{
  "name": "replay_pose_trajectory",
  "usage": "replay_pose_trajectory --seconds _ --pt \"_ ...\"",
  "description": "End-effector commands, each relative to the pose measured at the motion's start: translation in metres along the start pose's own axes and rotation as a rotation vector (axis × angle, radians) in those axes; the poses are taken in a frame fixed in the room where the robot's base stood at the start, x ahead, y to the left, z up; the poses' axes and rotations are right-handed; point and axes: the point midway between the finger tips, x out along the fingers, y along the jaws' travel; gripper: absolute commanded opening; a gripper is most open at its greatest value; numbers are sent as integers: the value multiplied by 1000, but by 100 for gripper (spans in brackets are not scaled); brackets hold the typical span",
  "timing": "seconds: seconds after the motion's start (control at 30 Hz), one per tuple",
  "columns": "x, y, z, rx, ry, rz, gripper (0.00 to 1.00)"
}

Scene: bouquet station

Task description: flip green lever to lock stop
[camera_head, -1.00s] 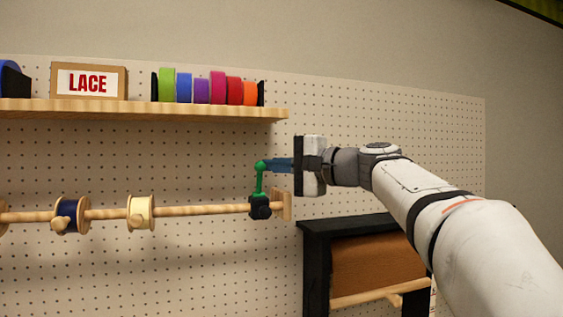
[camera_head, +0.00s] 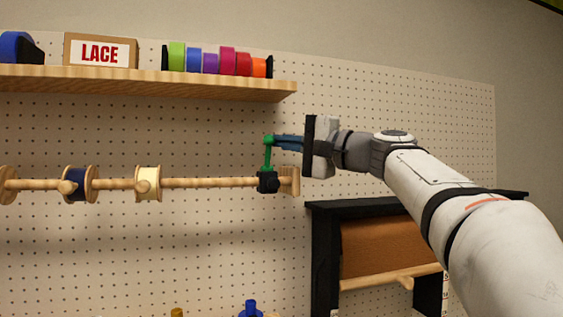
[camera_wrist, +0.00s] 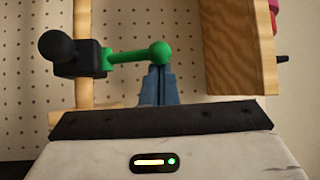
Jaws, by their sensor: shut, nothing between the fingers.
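The green lever (camera_head: 267,155) stands upright from the black stop (camera_head: 268,182) near the right end of the wooden rod, its round knob on top. In the wrist view the lever (camera_wrist: 128,57) runs sideways from the black stop (camera_wrist: 75,58) to its knob. My gripper (camera_head: 277,142) is shut, with its blue fingers reaching from the right to the knob. In the wrist view my gripper's fingertips (camera_wrist: 159,70) meet the knob's near side; nothing is between them. I cannot tell for certain whether they touch it.
The wooden rod (camera_head: 210,183) carries a dark blue spool (camera_head: 77,184) and a cream spool (camera_head: 148,183). A wooden shelf (camera_head: 150,84) with coloured rolls and a LACE sign (camera_head: 100,52) is above. A black-framed brown paper roll (camera_head: 385,246) is below my arm. Pegboard surrounds the lever.

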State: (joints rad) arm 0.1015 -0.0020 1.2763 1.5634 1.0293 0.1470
Motion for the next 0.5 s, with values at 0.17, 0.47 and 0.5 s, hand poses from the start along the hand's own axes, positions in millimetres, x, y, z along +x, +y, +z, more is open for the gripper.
replay_pose_trajectory --seconds 0.17,0.47,0.5 --pt "-5 8 4 -44 0 -55 0" --pt "-11 4 8 -55 0 -71 0" --pt "-11 3 8 -55 0 -71 0"
